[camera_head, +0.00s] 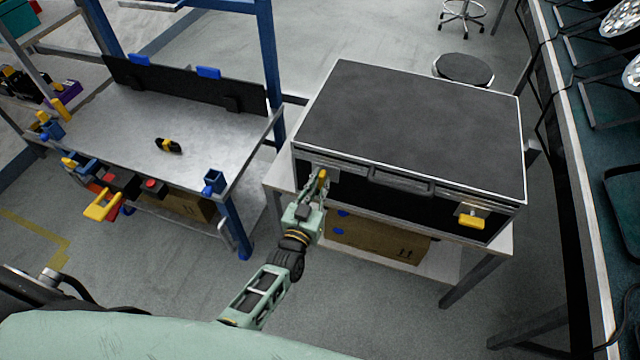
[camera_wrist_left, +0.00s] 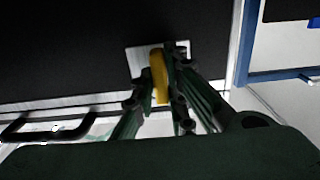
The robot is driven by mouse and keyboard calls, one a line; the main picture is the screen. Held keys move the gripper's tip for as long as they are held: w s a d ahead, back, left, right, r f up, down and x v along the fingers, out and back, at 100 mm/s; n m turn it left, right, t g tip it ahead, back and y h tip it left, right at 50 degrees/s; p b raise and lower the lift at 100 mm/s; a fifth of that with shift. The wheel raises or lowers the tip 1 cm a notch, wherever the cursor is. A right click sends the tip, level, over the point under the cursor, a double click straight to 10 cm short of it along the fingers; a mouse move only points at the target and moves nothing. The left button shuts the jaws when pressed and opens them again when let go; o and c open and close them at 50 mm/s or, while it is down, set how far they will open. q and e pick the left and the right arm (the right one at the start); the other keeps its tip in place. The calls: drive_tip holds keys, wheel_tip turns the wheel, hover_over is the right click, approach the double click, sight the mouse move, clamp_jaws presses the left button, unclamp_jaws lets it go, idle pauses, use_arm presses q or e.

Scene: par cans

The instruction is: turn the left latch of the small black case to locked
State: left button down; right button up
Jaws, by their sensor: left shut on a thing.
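The small black case (camera_head: 410,125) lies closed on a white table, with its front face towards me. Its left latch has a yellow handle (camera_head: 322,174) on a pale plate near the front's left end. My left gripper (camera_head: 318,186) is at this latch, shut on the yellow handle. In the left wrist view the handle (camera_wrist_left: 158,76) stands between the two fingers (camera_wrist_left: 158,90), in front of the pale plate (camera_wrist_left: 138,60). The fingers hide part of the handle. The right latch (camera_head: 471,220) has its yellow handle lying sideways. My right gripper is not in view.
A carry handle (camera_head: 402,182) sits between the latches. The white table (camera_head: 277,180) has a cardboard box (camera_head: 375,240) on its lower shelf. A workbench (camera_head: 215,130) with tools stands at the left. A round stool (camera_head: 463,70) is behind the case. Stage lamps hang at the right.

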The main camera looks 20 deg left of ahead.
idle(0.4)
use_arm(q)
drive_tip(key=c, duration=1.8)
unclamp_jaws()
drive_tip(key=shift+o, duration=0.2)
drive_tip(key=s, duration=1.2)
drive_tip(key=shift+a, duration=0.2)
